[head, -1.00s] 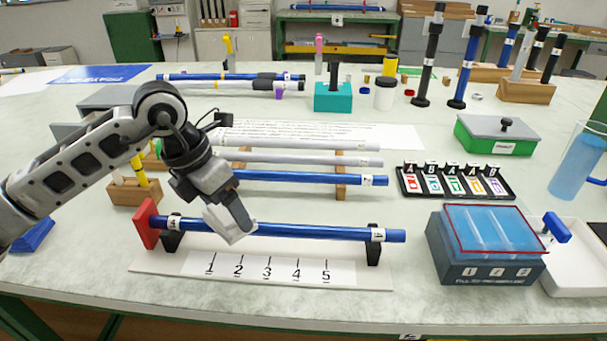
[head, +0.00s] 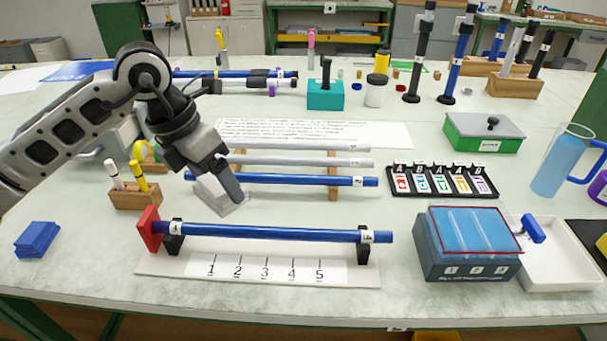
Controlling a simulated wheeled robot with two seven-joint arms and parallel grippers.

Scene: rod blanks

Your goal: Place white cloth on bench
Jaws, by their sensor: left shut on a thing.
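My left gripper (head: 222,192) is shut on a white cloth (head: 216,200). The cloth is bunched at the fingers, partly hidden by them. It shows above and behind the left part of a blue rod (head: 270,233), which rests across two black supports on a white numbered board. Whether the cloth touches anything is hard to tell. The bench (head: 90,255) has a pale, marbled top. My right gripper is not in view.
A rack with white and blue rods (head: 330,180) stands behind the cloth. A marker holder (head: 135,198) is left of it, blue pads (head: 38,238) farther left. A dark box with a blue top (head: 468,262) and white tray (head: 560,265) stand right.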

